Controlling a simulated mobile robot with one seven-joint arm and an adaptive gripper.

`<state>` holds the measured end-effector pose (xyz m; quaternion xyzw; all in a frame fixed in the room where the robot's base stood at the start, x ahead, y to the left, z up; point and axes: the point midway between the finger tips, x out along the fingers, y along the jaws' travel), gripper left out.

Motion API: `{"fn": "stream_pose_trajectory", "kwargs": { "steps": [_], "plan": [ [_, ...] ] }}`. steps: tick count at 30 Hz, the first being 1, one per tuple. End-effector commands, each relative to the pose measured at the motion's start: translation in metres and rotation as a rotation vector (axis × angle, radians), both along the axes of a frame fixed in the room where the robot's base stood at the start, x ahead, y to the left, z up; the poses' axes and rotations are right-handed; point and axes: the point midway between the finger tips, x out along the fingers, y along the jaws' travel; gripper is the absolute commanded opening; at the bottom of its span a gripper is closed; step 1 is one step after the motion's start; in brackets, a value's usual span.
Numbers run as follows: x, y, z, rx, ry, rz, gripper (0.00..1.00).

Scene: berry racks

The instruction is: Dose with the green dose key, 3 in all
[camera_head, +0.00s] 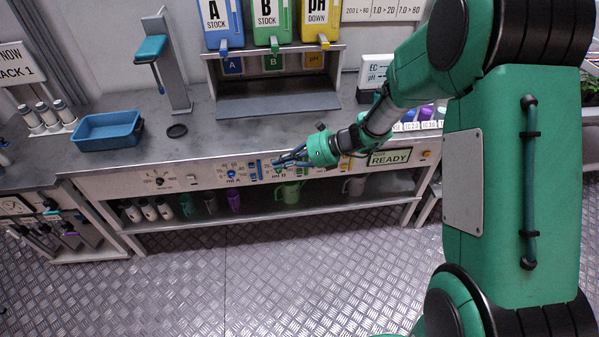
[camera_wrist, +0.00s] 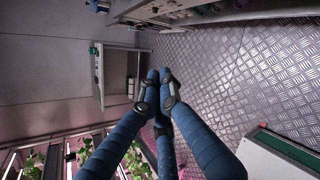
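The dosing panel (camera_head: 205,178) runs along the front of the bench. Its blue control shows left of my gripper, with small markings around it. The green dose key (camera_head: 279,172) appears small and partly covered, just below my gripper's fingers; its exact outline is hard to tell. My gripper (camera_head: 279,161) is at the panel's upper edge, fingers pointing left in the head view. In the wrist view its blue fingers (camera_wrist: 158,82) come together at the tips with nothing between them. Whether they touch the panel cannot be told. The display (camera_head: 390,157) reads READY.
Stock tanks A (camera_head: 222,20), B (camera_head: 271,20) and pH down (camera_head: 317,18) stand above a dosing bay. A blue tray (camera_head: 107,130) and a grey stand (camera_head: 176,75) are at the left. Bottles and jugs fill the lower shelf. The floor in front is clear.

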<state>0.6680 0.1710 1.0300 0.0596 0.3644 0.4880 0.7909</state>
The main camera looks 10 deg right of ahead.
Motion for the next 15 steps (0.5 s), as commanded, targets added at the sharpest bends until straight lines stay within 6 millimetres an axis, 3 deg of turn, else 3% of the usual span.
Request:
{"fn": "stream_pose_trajectory", "kwargs": {
  "steps": [15],
  "plan": [
    [0.073, -0.020, -0.103, 0.289, 0.404, -0.431, 0.00]
  ]
}}
